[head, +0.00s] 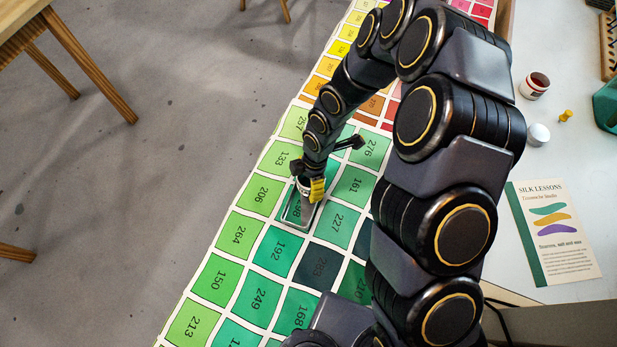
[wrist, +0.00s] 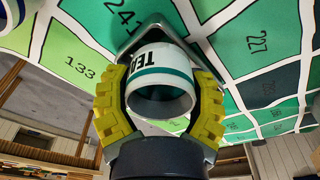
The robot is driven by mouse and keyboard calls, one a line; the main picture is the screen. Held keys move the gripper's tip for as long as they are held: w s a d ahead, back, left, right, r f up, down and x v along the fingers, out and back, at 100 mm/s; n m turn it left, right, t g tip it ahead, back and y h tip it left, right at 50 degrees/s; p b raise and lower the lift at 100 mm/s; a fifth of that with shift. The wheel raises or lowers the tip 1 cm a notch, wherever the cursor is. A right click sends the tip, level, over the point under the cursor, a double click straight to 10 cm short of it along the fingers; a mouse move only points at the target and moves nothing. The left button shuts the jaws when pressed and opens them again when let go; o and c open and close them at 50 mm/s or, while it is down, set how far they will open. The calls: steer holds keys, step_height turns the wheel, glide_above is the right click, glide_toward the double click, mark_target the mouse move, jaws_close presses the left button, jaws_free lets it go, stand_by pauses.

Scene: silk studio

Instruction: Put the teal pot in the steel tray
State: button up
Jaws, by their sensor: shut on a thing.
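The teal pot (wrist: 160,85) is a small white pot with a teal band and lettering starting "TEA". My gripper (wrist: 160,100) is shut on it, with a yellow finger on each side. The steel tray (head: 302,213) is a small shiny metal tray on the colour chart. My gripper (head: 314,189) is at the tray's far end in the head view, over it. In the wrist view the tray (wrist: 126,38) shows behind the pot, its rim around it. I cannot tell whether the pot touches the tray floor. My gripper mostly hides the pot in the head view.
The numbered colour chart (head: 249,297) covers the table under the tray. The table's left edge is close to the tray.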

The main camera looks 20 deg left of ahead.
steer(key=o, duration=1.2)
step_height(320, 180, up, 12)
steer(key=w+d, duration=0.1)
steer(key=shift+r, duration=0.2)
steer(key=shift+d, duration=0.1)
